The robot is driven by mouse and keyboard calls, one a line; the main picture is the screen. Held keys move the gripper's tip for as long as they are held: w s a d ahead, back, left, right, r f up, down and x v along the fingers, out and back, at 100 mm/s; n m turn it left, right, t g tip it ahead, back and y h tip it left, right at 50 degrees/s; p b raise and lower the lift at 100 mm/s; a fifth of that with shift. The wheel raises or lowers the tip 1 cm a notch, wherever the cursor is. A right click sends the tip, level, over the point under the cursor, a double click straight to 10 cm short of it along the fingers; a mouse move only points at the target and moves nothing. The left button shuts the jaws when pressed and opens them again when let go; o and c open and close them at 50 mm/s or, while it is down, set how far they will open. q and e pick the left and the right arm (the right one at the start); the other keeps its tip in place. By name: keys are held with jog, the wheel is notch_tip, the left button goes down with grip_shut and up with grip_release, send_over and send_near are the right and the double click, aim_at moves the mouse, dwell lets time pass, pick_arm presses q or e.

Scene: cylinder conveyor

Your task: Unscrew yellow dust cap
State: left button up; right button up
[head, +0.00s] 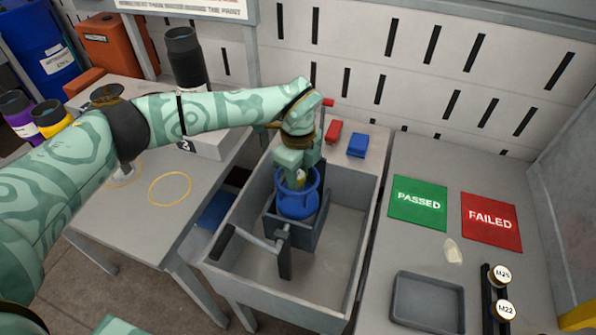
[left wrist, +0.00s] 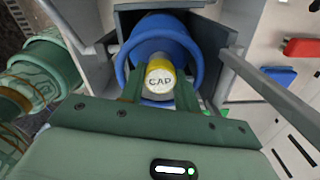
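The yellow dust cap (left wrist: 160,77) has a white top marked CAP and sits at the mouth of a blue cylinder (head: 297,203). The cylinder stands upright in a grey holder (head: 285,229) inside a sink-like grey bin. My left gripper (head: 299,170) points down over the cylinder. In the left wrist view its two fingers (left wrist: 161,84) lie on either side of the cap, close against it, and appear shut on it. In the head view only a bit of yellow shows between the fingers. My right gripper is not in view.
A crank handle (head: 247,239) rises at the front of the holder. Red (head: 333,131) and blue (head: 357,145) blocks lie behind the bin. On the right table are a green PASSED mat (head: 418,196), a red FAILED mat (head: 491,232) and a dark tray (head: 427,304).

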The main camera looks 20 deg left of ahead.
pick_arm(q)
jog(key=shift+o, duration=0.8)
grip_shut()
jog(key=n+p, duration=0.4)
jog(key=n, duration=0.1)
jog(key=shift+r, duration=0.4)
jog(key=shift+f+n, duration=0.2)
jog(key=shift+n, duration=0.3)
jog(key=shift+f, duration=0.15)
jog(key=shift+n+p, duration=0.3)
jog(key=shift+p, duration=0.1)
jog(key=n+p, duration=0.3)
jog(key=shift+r+n, duration=0.3)
jog(key=shift+r, duration=0.1)
jog(key=shift+f+n, duration=0.1)
jog(key=shift+n, duration=0.5)
jog(key=shift+f+n, duration=0.2)
jog(key=shift+n, duration=0.1)
jog(key=shift+f, duration=0.1)
jog(key=o, duration=0.7)
grip_release()
